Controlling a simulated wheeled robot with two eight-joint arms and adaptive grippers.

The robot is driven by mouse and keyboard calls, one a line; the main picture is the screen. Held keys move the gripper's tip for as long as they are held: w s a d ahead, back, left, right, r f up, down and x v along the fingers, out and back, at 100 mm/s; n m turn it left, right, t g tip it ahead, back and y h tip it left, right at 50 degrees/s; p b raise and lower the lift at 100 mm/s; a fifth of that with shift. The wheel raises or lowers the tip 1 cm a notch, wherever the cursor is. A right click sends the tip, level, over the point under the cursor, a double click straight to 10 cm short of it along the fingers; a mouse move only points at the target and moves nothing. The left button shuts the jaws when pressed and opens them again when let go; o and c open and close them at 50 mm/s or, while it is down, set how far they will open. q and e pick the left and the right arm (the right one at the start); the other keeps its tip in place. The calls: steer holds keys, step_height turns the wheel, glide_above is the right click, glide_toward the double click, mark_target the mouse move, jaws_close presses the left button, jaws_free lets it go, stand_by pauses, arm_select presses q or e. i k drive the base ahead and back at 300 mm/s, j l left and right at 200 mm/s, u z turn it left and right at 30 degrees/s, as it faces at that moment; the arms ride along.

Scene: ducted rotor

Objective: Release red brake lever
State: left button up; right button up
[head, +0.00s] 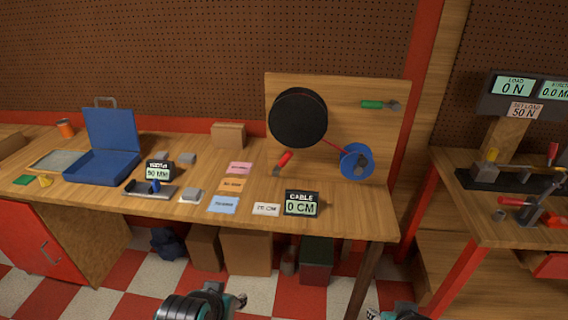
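A red-handled lever (285,159) sits at the lower left of the upright wooden board, beside a large black drum (298,118). A red line runs from the drum to a blue reel (356,161) at the lower right. A green-handled lever (374,104) is at the board's upper right. No label shows which lever is the brake. My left gripper (240,300) is low at the bottom, in front of the bench and well away from the levers. My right gripper (373,314) is at the bottom edge, partly cut off. The finger openings are too small to tell.
The wooden bench (345,222) holds a cable display (301,204) reading 0 CM, coloured cards, a small gauge and an open blue case (110,145). A second bench (470,220) at the right carries red-handled tools and a load display (514,86). Boxes stand below the first bench.

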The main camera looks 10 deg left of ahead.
mark_target(288, 155)
steer(key=i+l+u, duration=0.6)
steer(key=i+l, duration=0.1)
steer(key=l, duration=0.1)
